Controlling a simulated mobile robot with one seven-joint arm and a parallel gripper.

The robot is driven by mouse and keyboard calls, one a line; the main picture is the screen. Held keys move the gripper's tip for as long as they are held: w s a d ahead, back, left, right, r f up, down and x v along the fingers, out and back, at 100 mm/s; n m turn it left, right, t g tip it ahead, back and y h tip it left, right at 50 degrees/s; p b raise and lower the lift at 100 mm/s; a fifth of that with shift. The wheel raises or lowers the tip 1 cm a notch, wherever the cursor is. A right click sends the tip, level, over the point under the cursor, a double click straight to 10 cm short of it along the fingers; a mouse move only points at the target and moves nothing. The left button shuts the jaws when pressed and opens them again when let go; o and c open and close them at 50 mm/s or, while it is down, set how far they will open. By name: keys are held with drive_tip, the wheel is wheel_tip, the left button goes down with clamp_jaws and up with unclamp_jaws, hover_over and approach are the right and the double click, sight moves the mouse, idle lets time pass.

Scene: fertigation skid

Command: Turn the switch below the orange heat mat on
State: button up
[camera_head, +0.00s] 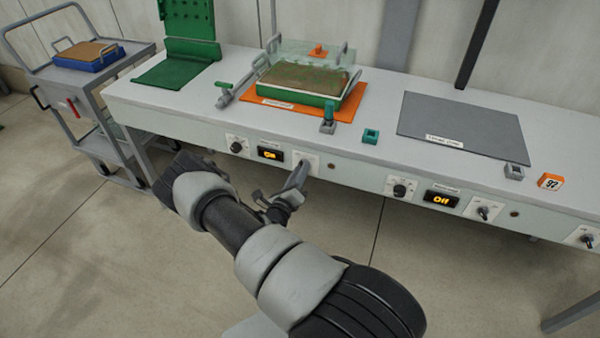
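The orange heat mat (258,99) lies on the bench with a green tray of soil (300,84) on it. Below it, the bench front carries a black dial (236,147), a small lit display (270,153) that appears to read "On", and a pale switch plate (312,160). My gripper (300,172) is right at this plate and covers the switch lever, so its position is hidden. The fingers are small and seen from behind; I cannot tell whether they are shut on the lever or just touching it.
To the right, a grey mat (460,127) has its own dial (400,189), a display reading "Off" (441,199) and a switch (484,212). A grey cart (95,95) stands left of the bench. The floor before the bench is clear.

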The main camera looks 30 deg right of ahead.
clamp_jaws()
drive_tip(key=shift+m, duration=0.4)
drive_tip(key=shift+s+f+m+p, duration=0.1)
drive_tip(key=shift+m+p, duration=0.95)
drive_tip(key=shift+m, duration=3.2)
drive_tip(key=shift+s+m+p, duration=0.1)
drive_tip(key=shift+m+p, duration=0.95)
drive_tip(key=shift+m, duration=3.2)
drive_tip(key=shift+o, duration=1.3)
unclamp_jaws()
drive_tip(key=shift+w, duration=0.1)
